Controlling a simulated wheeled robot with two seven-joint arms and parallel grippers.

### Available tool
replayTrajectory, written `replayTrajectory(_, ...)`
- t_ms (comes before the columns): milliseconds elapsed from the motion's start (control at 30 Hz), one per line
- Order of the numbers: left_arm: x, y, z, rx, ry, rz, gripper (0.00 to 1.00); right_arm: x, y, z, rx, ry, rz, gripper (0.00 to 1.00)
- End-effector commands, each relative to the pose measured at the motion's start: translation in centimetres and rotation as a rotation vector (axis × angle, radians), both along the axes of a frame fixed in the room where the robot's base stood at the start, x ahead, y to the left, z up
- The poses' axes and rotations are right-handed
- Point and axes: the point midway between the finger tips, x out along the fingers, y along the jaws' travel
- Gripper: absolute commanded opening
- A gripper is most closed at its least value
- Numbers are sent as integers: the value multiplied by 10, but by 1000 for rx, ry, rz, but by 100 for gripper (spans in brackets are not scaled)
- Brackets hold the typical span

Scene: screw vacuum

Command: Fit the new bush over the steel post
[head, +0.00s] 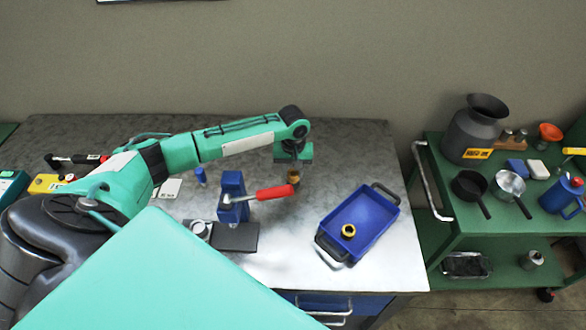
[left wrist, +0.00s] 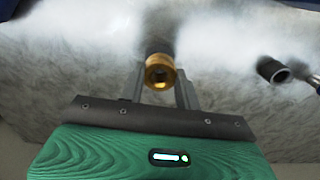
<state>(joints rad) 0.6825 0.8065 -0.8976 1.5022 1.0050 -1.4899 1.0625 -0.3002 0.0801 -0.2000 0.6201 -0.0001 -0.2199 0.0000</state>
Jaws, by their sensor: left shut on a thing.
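A brass bush (head: 293,178) is held by my left gripper (head: 293,165) above the back middle of the bench. In the left wrist view the bush (left wrist: 160,72) sits between the two fingers, its bore facing the camera. A second brass bush (head: 348,231) lies in the blue tray (head: 374,201). I cannot tell from looks which bush is new. I cannot clearly make out the steel post. My right gripper is not in view.
A small blue cylinder (head: 200,176) stands behind the vice, and a round silver part (head: 200,229) is at its left. The bench top (head: 340,150) is clear behind the tray. A green cart (head: 480,235) with pans and a jug stands at the right.

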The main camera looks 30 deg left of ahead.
Motion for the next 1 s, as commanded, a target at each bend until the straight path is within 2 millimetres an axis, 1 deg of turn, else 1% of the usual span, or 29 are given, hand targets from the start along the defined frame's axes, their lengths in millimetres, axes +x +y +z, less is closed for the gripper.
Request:
replayTrajectory(233, 0, 0, 0, -1, -1, 1, 5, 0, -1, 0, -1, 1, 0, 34)
replayTrajectory(700, 1, 0, -11, 0, -1, 2, 5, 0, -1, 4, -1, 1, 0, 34)
replayTrajectory(733, 0, 0, -11, 1, -1, 1, 39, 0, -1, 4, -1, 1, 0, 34)
replayTrajectory(800, 0, 0, -11, 1, -1, 1, 52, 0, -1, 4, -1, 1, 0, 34)
replayTrajectory(833, 0, 0, -11, 0, 0, 1, 54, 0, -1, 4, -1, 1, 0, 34)
replayTrajectory(1000, 0, 0, -11, 0, 0, 1, 54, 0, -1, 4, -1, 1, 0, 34)
